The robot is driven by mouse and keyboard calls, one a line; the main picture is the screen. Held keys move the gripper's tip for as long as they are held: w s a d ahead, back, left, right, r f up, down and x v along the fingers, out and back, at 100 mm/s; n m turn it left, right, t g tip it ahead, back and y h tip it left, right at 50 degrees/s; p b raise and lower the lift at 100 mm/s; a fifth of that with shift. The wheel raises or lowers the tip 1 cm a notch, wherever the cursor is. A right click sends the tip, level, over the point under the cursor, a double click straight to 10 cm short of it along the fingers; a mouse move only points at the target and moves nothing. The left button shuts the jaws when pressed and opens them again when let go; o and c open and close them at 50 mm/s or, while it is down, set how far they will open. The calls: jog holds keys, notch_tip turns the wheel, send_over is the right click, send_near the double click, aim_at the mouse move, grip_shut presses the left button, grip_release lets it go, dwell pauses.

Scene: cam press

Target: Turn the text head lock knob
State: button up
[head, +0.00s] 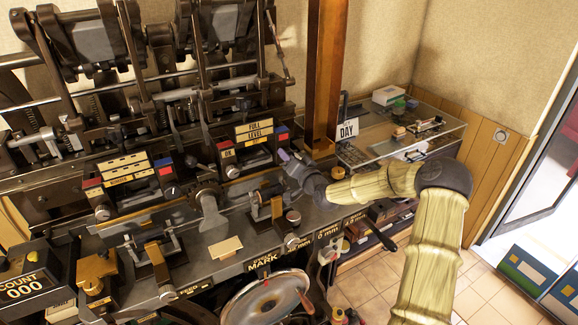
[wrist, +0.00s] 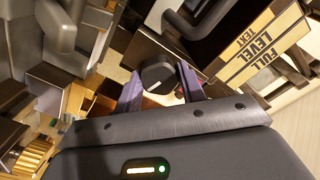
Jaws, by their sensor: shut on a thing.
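The text head lock knob (wrist: 157,72) is a dark round knob with a short white mark, in the middle of the wrist view. My gripper (wrist: 160,80) has one purple finger on each side of it and is shut on it. In the head view my gripper (head: 287,157) reaches in from the right to the front of the text head, just right of the yellow "FULL LEVEL TEXT" label (head: 254,132). That label also shows at the upper right of the wrist view (wrist: 262,48). In the head view the knob is hidden by my gripper.
An orange-brown post (head: 325,75) stands close behind my gripper. A glass case (head: 385,150) with a "DAY" sign (head: 347,130) is at the right. A second labelled head (head: 122,172) is to the left. A handwheel (head: 262,302) sits below. Open tiled floor lies at the lower right.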

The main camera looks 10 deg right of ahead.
jog(key=shift+m+b, duration=4.6)
jog(key=shift+m, duration=3.5)
jog(key=o, duration=1)
jog(key=shift+c, duration=0.2)
jog(key=shift+s+d, duration=0.1)
